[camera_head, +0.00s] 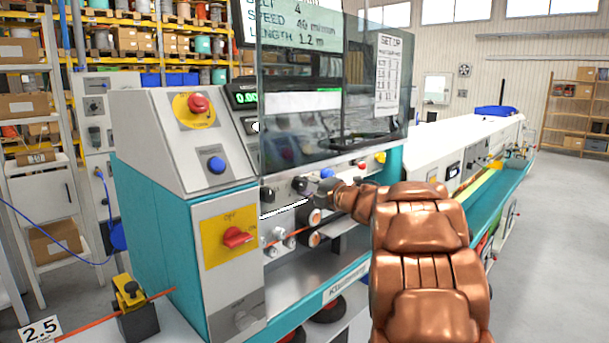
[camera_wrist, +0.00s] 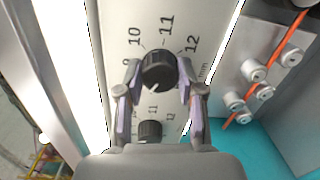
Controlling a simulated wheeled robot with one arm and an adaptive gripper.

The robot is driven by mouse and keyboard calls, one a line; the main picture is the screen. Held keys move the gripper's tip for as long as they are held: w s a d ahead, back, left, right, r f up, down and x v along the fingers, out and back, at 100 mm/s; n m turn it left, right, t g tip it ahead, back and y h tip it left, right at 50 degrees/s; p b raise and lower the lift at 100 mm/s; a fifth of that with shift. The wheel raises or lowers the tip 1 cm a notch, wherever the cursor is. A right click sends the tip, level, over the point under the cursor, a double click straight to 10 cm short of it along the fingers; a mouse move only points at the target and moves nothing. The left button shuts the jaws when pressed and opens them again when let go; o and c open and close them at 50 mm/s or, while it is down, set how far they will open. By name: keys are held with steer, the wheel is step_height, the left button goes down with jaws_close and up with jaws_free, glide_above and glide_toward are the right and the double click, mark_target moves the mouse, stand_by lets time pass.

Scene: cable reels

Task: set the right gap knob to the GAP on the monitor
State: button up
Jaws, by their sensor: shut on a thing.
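In the wrist view a black round knob (camera_wrist: 158,68) sits on a pale panel with a printed scale reading 10, 11 and 12 mm. My gripper (camera_wrist: 158,80) has one finger on each side of this knob and is shut on it. A light mark shows low on the knob; its exact reading is unclear. A second dark knob (camera_wrist: 150,130) with its own scale lies below, between the fingers. In the head view my gripper (camera_head: 328,187) reaches the machine front. The monitor (camera_head: 300,25) shows belt 4, speed 40 m/min and length 1.2 m; no GAP line is readable.
A clear guard (camera_head: 330,90) hangs just above my gripper. Small white rollers (camera_wrist: 254,70) with an orange cable stand right of the knobs. A red switch (camera_head: 238,237) and an emergency stop (camera_head: 198,104) are on the left housing. Open floor lies at right.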

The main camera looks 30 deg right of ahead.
steer(key=m+p, duration=0.3)
steer(key=shift+r, duration=0.25)
steer(key=m+y+p, duration=0.1)
steer(key=m+p, duration=0.6)
steer(key=p, duration=0.3)
steer(key=shift+f+m, duration=0.1)
steer(key=shift+m, duration=0.2)
steer(key=shift+f+m+p, duration=0.1)
steer(key=shift+m+p, duration=0.4)
steer(key=shift+p, duration=0.05)
steer(key=shift+f, duration=0.1)
steer(key=o, duration=1.1)
steer(key=shift+o, duration=0.2)
steer(key=shift+s, duration=0.1)
